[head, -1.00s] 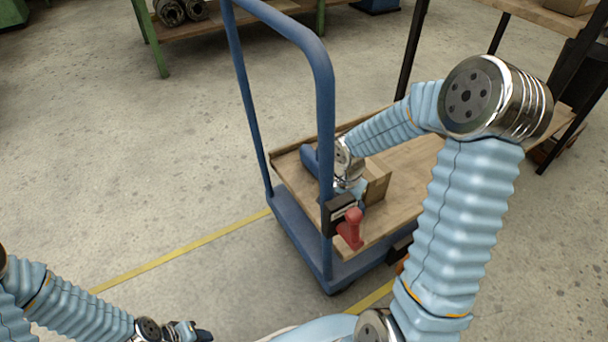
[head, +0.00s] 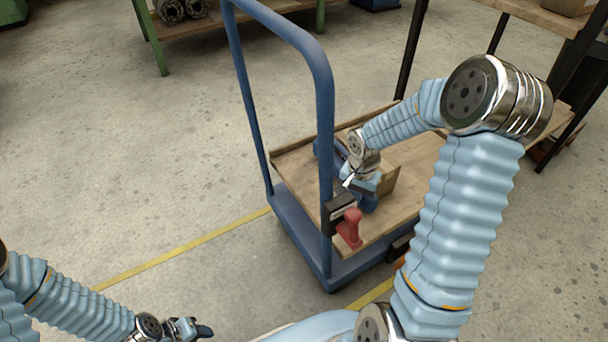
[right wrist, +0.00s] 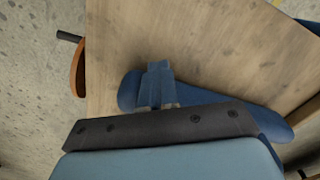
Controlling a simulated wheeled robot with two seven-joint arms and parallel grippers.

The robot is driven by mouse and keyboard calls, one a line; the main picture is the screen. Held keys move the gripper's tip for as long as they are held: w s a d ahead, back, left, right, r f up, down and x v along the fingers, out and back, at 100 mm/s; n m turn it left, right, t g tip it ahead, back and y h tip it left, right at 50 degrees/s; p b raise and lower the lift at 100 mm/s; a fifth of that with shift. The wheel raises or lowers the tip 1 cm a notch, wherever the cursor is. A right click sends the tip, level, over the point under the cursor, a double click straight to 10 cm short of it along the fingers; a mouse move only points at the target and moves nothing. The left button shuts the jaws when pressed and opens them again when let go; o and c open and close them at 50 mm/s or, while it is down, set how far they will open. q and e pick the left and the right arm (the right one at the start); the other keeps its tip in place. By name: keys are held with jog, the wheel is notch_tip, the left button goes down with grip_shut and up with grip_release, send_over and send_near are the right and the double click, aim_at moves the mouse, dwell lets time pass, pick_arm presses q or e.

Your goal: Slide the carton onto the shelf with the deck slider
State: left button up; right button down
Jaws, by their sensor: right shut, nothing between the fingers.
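The brown carton (head: 388,181) sits on the wooden deck (head: 400,207) of a blue cart, partly hidden by my right arm. A blue rounded bar (head: 327,152), seemingly the deck slider, lies across the deck on the carton's left; its middle is hidden by my gripper. It also shows in the right wrist view (right wrist: 215,101). My right gripper (head: 356,183) is shut and empty at the bar; I cannot tell whether they touch. My left gripper (head: 198,331) is low at the bottom left, away from the cart. The shelf unit (head: 545,15) stands at the right.
The cart's tall blue handle (head: 326,110) rises in front of the deck's left end. A red grip (head: 350,228) with a black bracket is at its near post. A green-legged bench (head: 225,28) stands behind. The floor at left is clear.

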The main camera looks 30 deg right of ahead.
aim_at(392, 178)
jog(key=shift+d, duration=0.1)
jog(key=shift+w+d+p, duration=0.15)
jog(key=shift+d+p, duration=0.3)
jog(key=shift+d, duration=1.25)
jog(key=shift+w+d+p, duration=0.1)
jog(key=shift+d+p, duration=0.35)
jog(key=shift+d, duration=1.2)
jog(key=shift+w+d+p, duration=0.2)
jog(key=shift+d+p, duration=0.35)
jog(key=shift+d, duration=2.55)
jog(key=shift+w+d+p, duration=0.15)
jog(key=shift+d+p, duration=0.05)
jog(key=shift+d, duration=1.1)
jog(key=shift+w+d+p, duration=0.1)
jog(key=shift+d+p, duration=0.05)
jog(key=shift+d, duration=1.15)
jog(key=shift+w+d, duration=0.15)
jog(key=shift+d, duration=1.8)
jog(key=shift+w+d, duration=0.15)
jog(key=shift+d, duration=1.8)
